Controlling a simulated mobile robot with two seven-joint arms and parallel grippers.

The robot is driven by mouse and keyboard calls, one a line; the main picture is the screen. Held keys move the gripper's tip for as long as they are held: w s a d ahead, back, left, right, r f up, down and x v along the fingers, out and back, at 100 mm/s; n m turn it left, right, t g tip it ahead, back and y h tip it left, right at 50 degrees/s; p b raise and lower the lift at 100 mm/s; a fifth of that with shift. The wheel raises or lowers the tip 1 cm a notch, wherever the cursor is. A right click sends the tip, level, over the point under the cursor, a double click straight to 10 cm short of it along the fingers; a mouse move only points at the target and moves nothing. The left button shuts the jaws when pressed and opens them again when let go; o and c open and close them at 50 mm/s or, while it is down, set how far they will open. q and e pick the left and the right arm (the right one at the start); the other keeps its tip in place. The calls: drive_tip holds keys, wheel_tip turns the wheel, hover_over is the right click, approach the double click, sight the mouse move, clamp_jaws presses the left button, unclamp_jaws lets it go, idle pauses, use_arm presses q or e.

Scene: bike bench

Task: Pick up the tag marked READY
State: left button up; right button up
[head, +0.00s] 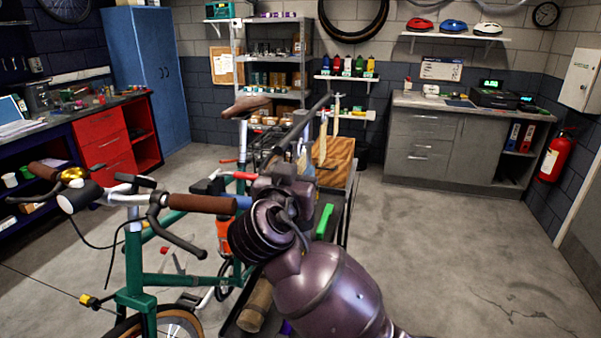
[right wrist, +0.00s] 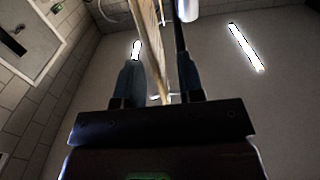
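Several narrow tan tags hang upright from a dark rail (head: 300,128) beyond the bike. One tag (head: 337,104) is at the far end, and another tag (head: 322,140) hangs nearer. No lettering can be read on either, so I cannot tell which is marked READY. My right gripper (head: 300,158) is close to the near end of the rail, partly hidden by its own wrist. In the right wrist view, its fingers (right wrist: 160,82) stand apart. A tan strip (right wrist: 150,40), seen nearly edge-on, rises between or just behind them; contact is unclear. My left gripper is not in view.
A green bike (head: 135,255) with a brown-gripped handlebar stands at left front, close to my right arm. A wooden box (head: 338,155) lies beyond the gripper. Grey cabinets (head: 425,140) and a red extinguisher (head: 557,157) are at right. The right-hand floor is clear.

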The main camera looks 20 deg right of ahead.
drive_tip(key=shift+x, duration=1.05)
drive_tip(key=shift+w+d, duration=0.1)
drive_tip(key=shift+w, duration=0.05)
drive_tip(key=shift+c, duration=0.3)
clamp_jaws()
